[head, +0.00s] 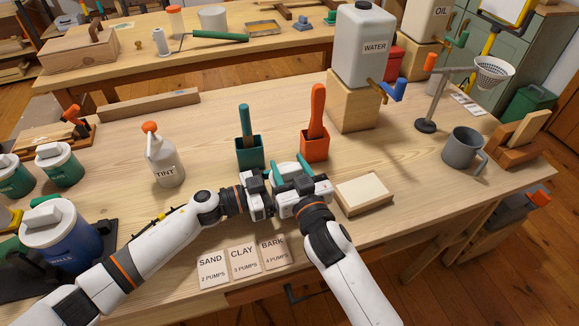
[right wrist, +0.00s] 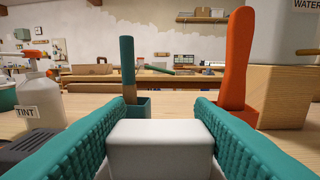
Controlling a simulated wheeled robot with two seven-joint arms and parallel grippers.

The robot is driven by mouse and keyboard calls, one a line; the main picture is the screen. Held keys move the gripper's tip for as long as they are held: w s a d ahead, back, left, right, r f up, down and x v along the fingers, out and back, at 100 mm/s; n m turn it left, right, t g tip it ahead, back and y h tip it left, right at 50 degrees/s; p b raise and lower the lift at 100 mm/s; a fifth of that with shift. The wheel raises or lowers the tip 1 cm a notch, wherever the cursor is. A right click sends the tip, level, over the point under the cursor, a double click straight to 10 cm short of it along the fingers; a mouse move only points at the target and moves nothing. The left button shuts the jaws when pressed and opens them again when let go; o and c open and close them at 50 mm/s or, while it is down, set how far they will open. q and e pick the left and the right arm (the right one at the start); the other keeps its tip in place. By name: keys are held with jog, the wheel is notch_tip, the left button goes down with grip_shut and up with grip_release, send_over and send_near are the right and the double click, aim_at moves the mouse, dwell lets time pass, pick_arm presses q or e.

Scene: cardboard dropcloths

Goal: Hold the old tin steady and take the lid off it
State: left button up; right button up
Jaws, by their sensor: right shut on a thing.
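My right gripper (head: 290,177) is shut on a white block (right wrist: 160,150), which fills the space between its teal fingers in the right wrist view. The block resembles the white knobs on the lids of the tins at the left, but whatever is under it is hidden. My left gripper (head: 262,190) is close beside the right one; its fingers are hidden, so I cannot tell its state. A blue tin (head: 60,250) marked WALLS with a white lid (head: 47,222) stands at the left. I cannot tell which tin is the old one.
Teal tins (head: 64,168) and a TINT bottle (head: 165,165) stand left. A teal holder (head: 249,153) and an orange holder (head: 314,146) are just behind my grippers. A cream-topped block (head: 363,194) lies right, a grey mug (head: 462,150) farther right. Label cards (head: 243,262) lie in front.

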aim_at(290, 168)
jog(key=shift+r, duration=0.2)
dwell(0.3)
jog(key=shift+r, duration=0.9)
jog(key=shift+r, duration=2.05)
pick_arm(q)
jog(key=o, duration=1.5)
